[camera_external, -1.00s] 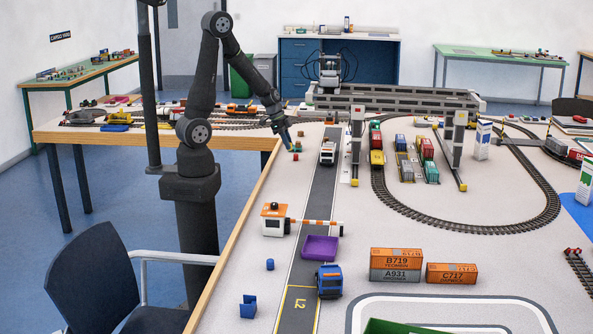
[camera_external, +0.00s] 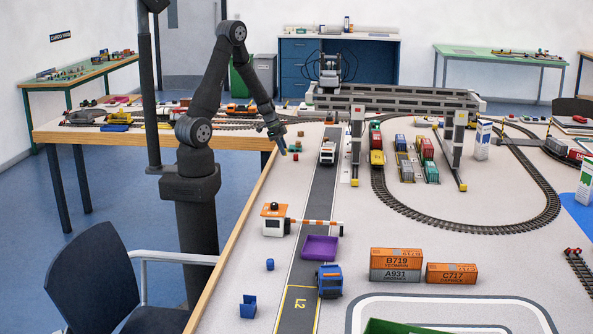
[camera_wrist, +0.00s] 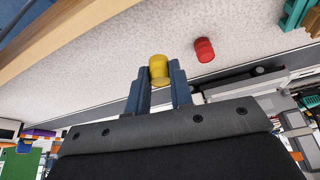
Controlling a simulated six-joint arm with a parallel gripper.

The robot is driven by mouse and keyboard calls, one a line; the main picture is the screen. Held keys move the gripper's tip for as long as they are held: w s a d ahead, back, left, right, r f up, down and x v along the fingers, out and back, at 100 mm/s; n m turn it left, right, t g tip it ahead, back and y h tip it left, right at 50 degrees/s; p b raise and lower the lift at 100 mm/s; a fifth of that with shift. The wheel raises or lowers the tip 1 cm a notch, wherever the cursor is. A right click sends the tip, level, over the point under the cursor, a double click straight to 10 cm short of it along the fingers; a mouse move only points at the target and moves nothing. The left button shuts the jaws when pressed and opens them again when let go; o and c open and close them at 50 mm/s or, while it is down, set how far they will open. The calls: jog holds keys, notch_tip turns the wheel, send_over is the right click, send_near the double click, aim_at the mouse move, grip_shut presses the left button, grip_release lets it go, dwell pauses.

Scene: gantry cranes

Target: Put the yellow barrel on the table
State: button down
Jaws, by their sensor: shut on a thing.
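The yellow barrel (camera_wrist: 158,72) is between the two fingertips in the wrist view. My gripper (camera_wrist: 160,84) is shut on it, and the barrel's end sticks out past the fingers. In the external view my gripper (camera_external: 283,150) is low over the left edge of the big table (camera_external: 225,285), towards the back. The barrel is too small to make out clearly there. I cannot tell whether it touches the tabletop.
A red barrel (camera_wrist: 204,50) stands close by, right of the yellow one in the wrist view. Small green blocks (camera_external: 294,148) are beside my gripper. The road with a white truck (camera_external: 327,152) is to the right. A purple tray (camera_external: 319,248) and blue bin (camera_external: 248,306) are nearer.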

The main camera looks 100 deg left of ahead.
jog(key=shift+f, duration=2.05)
jog(key=c, duration=1.3)
grip_release()
jog(key=shift+f, duration=0.15)
jog(key=v, duration=1.2)
jog(key=shift+a, duration=0.1)
jog(key=x, duration=1.2)
